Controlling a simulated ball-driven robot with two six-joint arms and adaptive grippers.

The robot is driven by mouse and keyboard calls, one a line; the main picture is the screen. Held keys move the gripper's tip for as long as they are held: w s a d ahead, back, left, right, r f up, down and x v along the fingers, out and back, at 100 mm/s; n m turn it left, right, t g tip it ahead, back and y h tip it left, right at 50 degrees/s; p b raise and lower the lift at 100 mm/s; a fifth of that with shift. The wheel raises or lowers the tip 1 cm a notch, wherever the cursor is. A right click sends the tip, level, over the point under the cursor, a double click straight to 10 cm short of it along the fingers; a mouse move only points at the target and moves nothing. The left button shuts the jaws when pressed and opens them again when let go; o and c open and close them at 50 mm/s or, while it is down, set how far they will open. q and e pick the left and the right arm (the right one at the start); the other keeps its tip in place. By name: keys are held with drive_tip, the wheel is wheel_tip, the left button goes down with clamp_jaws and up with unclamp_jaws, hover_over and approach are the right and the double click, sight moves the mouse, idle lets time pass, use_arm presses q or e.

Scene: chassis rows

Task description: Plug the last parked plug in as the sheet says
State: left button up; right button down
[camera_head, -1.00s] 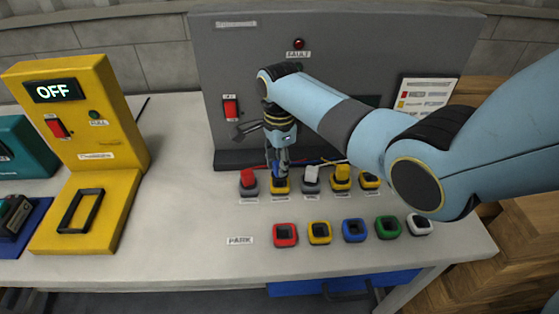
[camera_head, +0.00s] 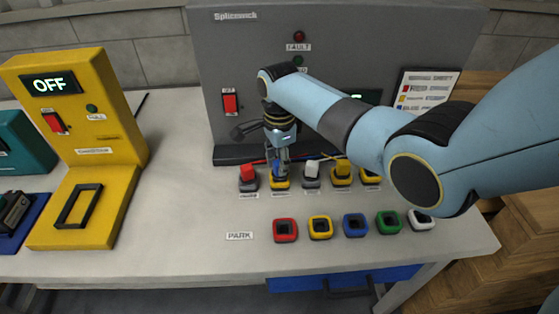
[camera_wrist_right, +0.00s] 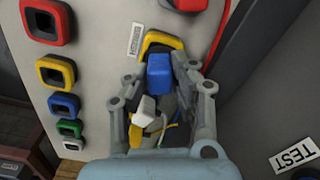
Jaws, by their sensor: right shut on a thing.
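My right gripper (camera_head: 279,172) is shut on the blue plug (camera_wrist_right: 158,75), with a finger on each side of it. The plug is at the yellow-rimmed socket (camera_wrist_right: 160,40), second from left in the upper row; I cannot tell whether it is fully seated. A red plug (camera_head: 248,174), a white plug (camera_head: 312,170) and a yellow plug (camera_head: 342,167) stand in neighbouring sockets. The sheet (camera_head: 428,90) with colour squares hangs on the right of the grey panel; its text is too small to read. My left gripper is not in view.
The parking row has red (camera_head: 285,230), yellow (camera_head: 320,228), blue (camera_head: 355,225), green (camera_head: 389,223) and white (camera_head: 421,220) holders, which look empty. A yellow tester (camera_head: 85,150) reading OFF stands left. My arm partly hides the rightmost upper socket (camera_head: 370,177).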

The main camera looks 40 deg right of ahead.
drive_tip(key=shift+f+b, duration=0.35)
drive_tip(key=shift+f, duration=0.2)
drive_tip(key=c, duration=1)
unclamp_jaws()
drive_tip(key=shift+c, duration=0.2)
wheel_tip(320, 180, up, 12)
